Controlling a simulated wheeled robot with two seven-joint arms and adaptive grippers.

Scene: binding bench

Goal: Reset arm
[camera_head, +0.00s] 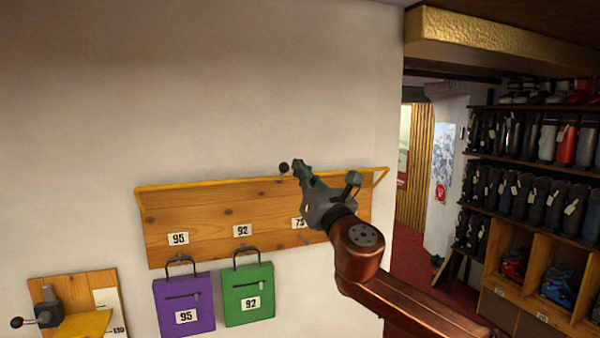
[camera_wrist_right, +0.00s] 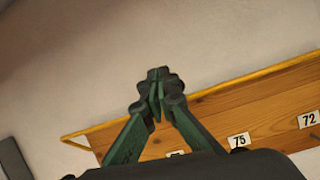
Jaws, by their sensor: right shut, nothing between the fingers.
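My right gripper (camera_head: 299,168) is in front of the upper right part of the wooden board, with its fingertips pointing up and left in the head view. In the right wrist view, the green fingers (camera_wrist_right: 157,82) meet at their tips with nothing between them, against the plain wall. My right arm comes in from the lower right and hides part of the board. The left gripper is not in view.
The wooden board (camera_head: 210,215) has a yellow rail and number labels. A lever device (camera_head: 47,312) is lower left; boot shelves (camera_head: 530,170) stand right.

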